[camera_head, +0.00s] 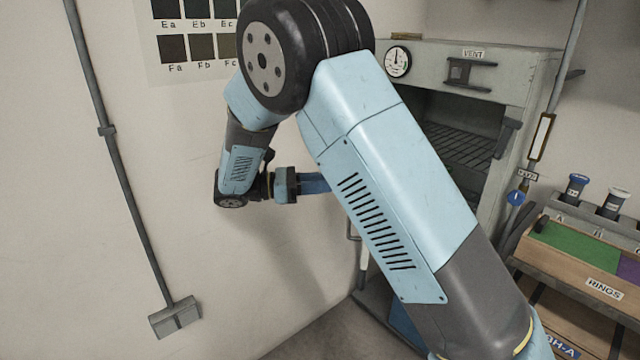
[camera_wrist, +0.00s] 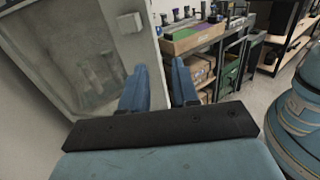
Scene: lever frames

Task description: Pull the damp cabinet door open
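The damp cabinet (camera_head: 530,88) is a grey box with a round gauge and a VENT label, at the upper right of the head view. Wire racks show in its dark front. My arm hides its lower left part. In the wrist view, a pale grey frame around a hazy pane (camera_wrist: 75,50) fills the upper left, with a small block (camera_wrist: 130,22) on its right side. I cannot tell how far the door stands open. My gripper (camera_wrist: 158,66) has its two blue fingers apart with nothing between them. The left finger overlaps the frame's lower right edge; contact is unclear.
Right of the cabinet is a bench with a RINGS box (camera_head: 588,262) and capped bottles (camera_head: 577,186). A thin pipe (camera_head: 565,60) runs down by the cabinet's right side. A wall (camera_head: 60,250) with a colour chart (camera_head: 190,50) is on the left.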

